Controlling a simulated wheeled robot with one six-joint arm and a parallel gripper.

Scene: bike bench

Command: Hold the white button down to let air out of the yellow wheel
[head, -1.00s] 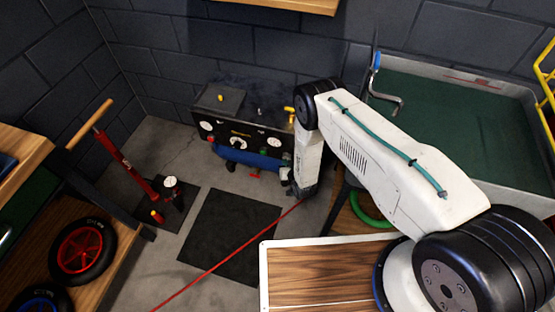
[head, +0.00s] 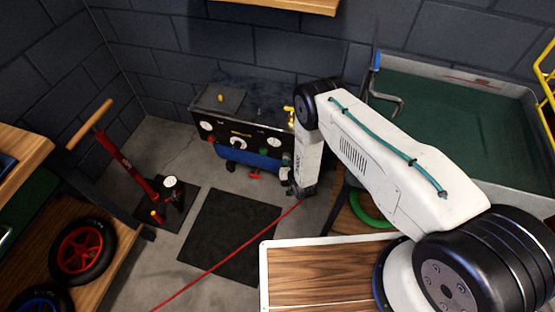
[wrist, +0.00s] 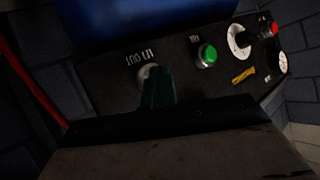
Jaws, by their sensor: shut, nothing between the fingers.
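The white button (wrist: 148,70) is on the dark panel (wrist: 105,88) under upside-down "LET OUT" lettering in the wrist view. The dark green fingertips of my gripper (wrist: 158,84) are shut with nothing between them. They are right in front of the button and cover much of it; I cannot tell whether they touch it or press it in. In the head view my gripper (head: 288,173) is at the right end of the compressor box (head: 240,135), where my wrist hides the button. No yellow wheel is visible in either view.
On the panel, a green button (wrist: 207,55), a white dial (wrist: 238,40) and a red button (wrist: 274,29) sit right of my fingertips. A blue tank (head: 250,158) lies under the box. A red hose (head: 230,250) crosses the floor. A red-hubbed wheel (head: 82,250) is at left.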

